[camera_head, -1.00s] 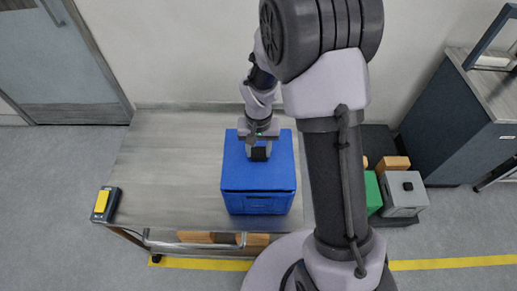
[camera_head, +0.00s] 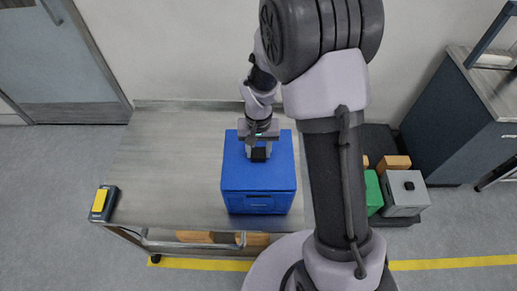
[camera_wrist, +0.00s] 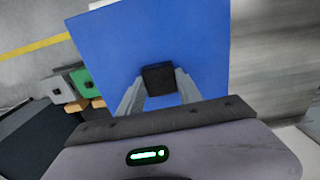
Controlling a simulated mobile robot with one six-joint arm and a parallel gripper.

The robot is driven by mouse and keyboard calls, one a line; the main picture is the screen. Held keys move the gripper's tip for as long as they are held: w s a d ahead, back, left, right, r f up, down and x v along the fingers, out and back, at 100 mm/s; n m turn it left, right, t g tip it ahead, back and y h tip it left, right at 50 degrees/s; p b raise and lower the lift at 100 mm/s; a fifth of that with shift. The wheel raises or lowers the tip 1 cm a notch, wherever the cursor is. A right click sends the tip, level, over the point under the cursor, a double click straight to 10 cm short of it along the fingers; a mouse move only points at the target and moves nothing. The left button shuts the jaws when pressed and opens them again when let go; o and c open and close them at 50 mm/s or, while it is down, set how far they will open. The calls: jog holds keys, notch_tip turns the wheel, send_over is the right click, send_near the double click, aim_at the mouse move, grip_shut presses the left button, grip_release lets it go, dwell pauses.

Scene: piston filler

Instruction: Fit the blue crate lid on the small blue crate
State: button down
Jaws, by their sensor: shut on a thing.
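The small blue crate (camera_head: 256,203) stands on the grey table, its front wall facing the camera. The flat blue crate lid (camera_head: 240,176) lies over the top of the crate, and looks level and in line with it; whether it is fully seated I cannot tell. It fills much of the wrist view (camera_wrist: 130,45). A black block-shaped knob (camera_wrist: 158,78) sits on the lid. My gripper (camera_head: 259,154) is above the lid, pointing down, with its two fingers shut on this knob from both sides. The crate's inside is hidden by the lid.
The table (camera_head: 170,170) is clear left of the crate. A yellow-and-black device (camera_head: 103,203) sits at its left front corner, and a metal rail runs along the front. A green box (camera_head: 373,192) and a grey box (camera_head: 404,192) stand to the right, beyond my arm.

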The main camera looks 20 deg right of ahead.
dwell(0.4)
jog(key=shift+f+b, duration=0.35)
jog(key=shift+f, duration=0.05)
jog(key=c, duration=0.7)
grip_release()
jog(key=shift+o, duration=0.3)
jog(key=o, duration=0.3)
